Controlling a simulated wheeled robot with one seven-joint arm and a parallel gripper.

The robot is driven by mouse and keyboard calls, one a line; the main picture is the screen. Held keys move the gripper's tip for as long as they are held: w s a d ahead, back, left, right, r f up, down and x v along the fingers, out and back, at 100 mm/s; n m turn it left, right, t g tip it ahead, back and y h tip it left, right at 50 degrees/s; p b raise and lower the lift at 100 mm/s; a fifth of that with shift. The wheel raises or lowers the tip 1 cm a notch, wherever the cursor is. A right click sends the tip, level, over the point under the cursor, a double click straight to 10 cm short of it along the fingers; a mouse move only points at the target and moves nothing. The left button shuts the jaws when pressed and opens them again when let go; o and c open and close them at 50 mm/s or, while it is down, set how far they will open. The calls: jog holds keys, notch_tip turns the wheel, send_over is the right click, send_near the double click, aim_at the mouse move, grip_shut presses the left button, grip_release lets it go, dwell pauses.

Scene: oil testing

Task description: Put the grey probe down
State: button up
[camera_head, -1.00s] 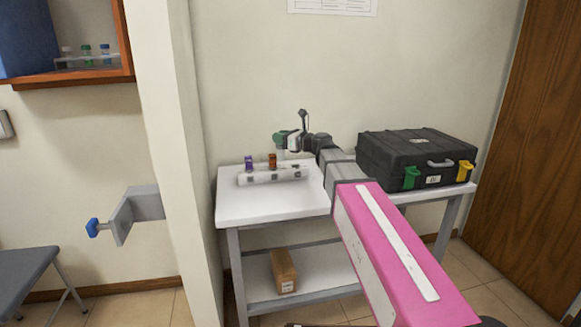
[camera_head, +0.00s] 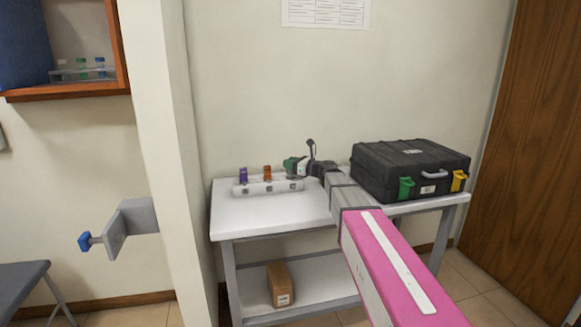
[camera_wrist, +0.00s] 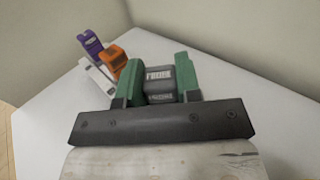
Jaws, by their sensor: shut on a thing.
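My gripper (camera_head: 299,166) has green fingers and is over the back part of the white table (camera_head: 232,223), right of the rack. In the wrist view, my gripper (camera_wrist: 158,68) is shut on the grey probe (camera_wrist: 159,82), a dark grey block with pale lettering between the fingers. Its lower end is hidden, so I cannot tell whether it touches the table. In the head view the probe cannot be made out clearly. A white rack (camera_head: 268,188) on the table holds a purple probe (camera_head: 243,174) and an orange probe (camera_head: 267,172), both upright.
A black case (camera_head: 410,168) with green and yellow latches stands on the table's right side, close to my arm. A cardboard box (camera_head: 280,284) is on the lower shelf. The table's front left is clear. A wall stands behind, and a pillar is at the left.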

jog(key=shift+f, duration=0.55)
jog(key=o, duration=1)
jog(key=shift+f, duration=0.1)
jog(key=shift+c, duration=0.2)
jog(key=shift+s+d, duration=0.1)
jog(key=v, duration=1.1)
jog(key=shift+d, duration=0.35)
jog(key=shift+s, duration=0.1)
jog(key=shift+s, duration=0.1)
